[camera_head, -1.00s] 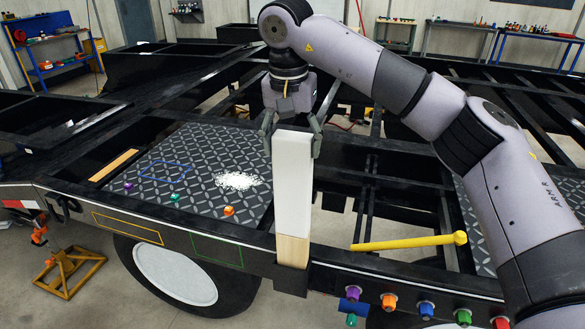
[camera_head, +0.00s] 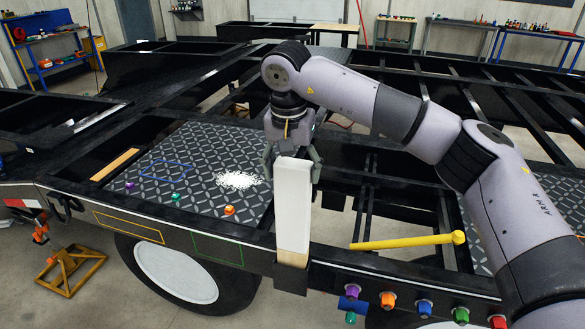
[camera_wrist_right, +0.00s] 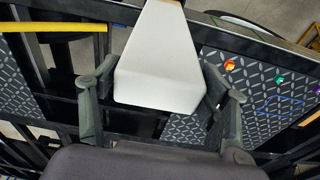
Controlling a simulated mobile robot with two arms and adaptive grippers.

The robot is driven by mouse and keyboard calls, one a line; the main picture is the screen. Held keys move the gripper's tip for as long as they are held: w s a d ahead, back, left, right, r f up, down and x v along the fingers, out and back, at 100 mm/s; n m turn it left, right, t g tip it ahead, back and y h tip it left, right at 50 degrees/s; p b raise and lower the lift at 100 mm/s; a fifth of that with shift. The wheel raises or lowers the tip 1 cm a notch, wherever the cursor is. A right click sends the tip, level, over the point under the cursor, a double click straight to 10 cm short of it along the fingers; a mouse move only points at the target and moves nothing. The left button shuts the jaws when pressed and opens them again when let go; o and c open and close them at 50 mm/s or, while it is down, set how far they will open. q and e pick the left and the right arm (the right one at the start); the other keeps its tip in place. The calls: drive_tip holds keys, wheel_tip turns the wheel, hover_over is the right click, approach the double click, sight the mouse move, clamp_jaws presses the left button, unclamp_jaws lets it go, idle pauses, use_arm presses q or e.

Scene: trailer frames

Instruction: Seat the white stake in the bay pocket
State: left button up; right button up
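The white stake (camera_head: 293,205) stands upright at the side rail of the trailer, with a bare wood band (camera_head: 292,258) at its lower end. That lower end goes into the black bay pocket (camera_head: 290,281) on the rail, and the tip is hidden inside. My right gripper (camera_head: 292,168) is above it, with its fingers on both sides of the stake's top. In the right wrist view the stake (camera_wrist_right: 160,60) sits between the two fingers. My left gripper is not in view.
A patterned deck panel (camera_head: 200,160) with white granules (camera_head: 238,180) and small coloured pieces is to the left. Several coloured knobs (camera_head: 388,300) line the rail's outer face. Open frame bays lie behind.

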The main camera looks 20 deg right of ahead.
drive_tip(key=shift+o, duration=1.4)
drive_tip(key=shift+r, duration=0.1)
drive_tip(key=shift+r, duration=0.25)
wheel_tip(320, 180, up, 11)
drive_tip(key=s+b, duration=0.1)
drive_tip(key=shift+s+a+r, duration=0.2)
drive_tip(key=shift+s+a, duration=0.05)
drive_tip(key=shift+a, duration=0.2)
